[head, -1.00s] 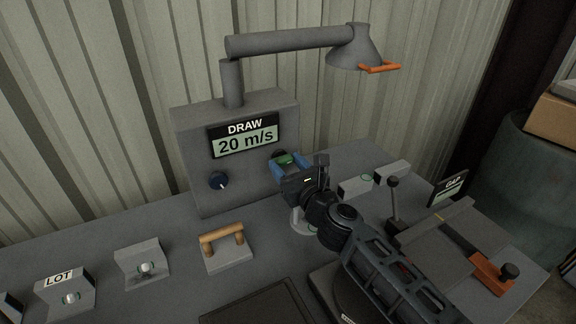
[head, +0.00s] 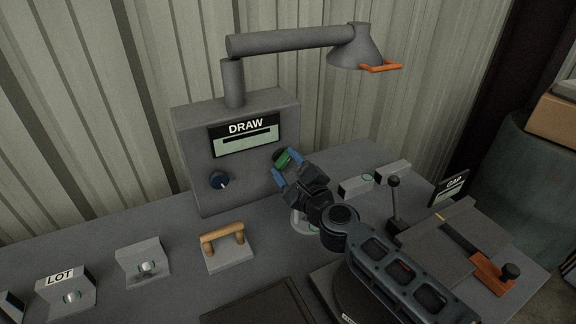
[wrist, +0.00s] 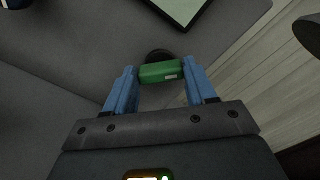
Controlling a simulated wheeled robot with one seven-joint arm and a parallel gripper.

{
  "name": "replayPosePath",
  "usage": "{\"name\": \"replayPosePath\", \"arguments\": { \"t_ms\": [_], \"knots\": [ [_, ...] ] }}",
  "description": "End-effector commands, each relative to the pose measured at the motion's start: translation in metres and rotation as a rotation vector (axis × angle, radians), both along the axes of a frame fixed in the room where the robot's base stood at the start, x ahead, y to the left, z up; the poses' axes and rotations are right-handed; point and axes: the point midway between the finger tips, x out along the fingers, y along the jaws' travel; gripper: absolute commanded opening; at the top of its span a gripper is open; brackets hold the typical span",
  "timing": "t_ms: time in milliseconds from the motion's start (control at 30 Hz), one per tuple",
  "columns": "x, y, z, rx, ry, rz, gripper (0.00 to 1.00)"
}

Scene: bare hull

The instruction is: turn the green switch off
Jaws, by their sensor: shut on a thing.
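The green switch (head: 282,160) is on the right of the front face of the grey DRAW box (head: 188,145). Its handle is tilted in the head view. In the wrist view the green switch (wrist: 161,72) lies between the blue fingertips, with a dark round base behind it. My gripper (head: 284,167) is shut on the switch, one blue finger on each side; it also shows in the wrist view (wrist: 160,80). The DRAW display (head: 246,140) shows a dark bar and no number.
A lamp-like hood with an orange handle (head: 380,68) hangs above. A wooden-handled block (head: 226,250), a lever (head: 393,195) and a GAP sign (head: 452,186) stand on the bench.

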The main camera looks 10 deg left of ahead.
Motion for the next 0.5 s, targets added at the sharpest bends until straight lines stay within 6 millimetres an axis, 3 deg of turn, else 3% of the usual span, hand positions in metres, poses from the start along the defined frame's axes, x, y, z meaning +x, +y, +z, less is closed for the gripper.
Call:
{"name": "replayPosePath", "arguments": {
  "t_ms": [500],
  "knots": [
    [-0.0002, 0.0001, -0.0006, -0.101, -0.068, -0.001, 0.25]
  ]
}}
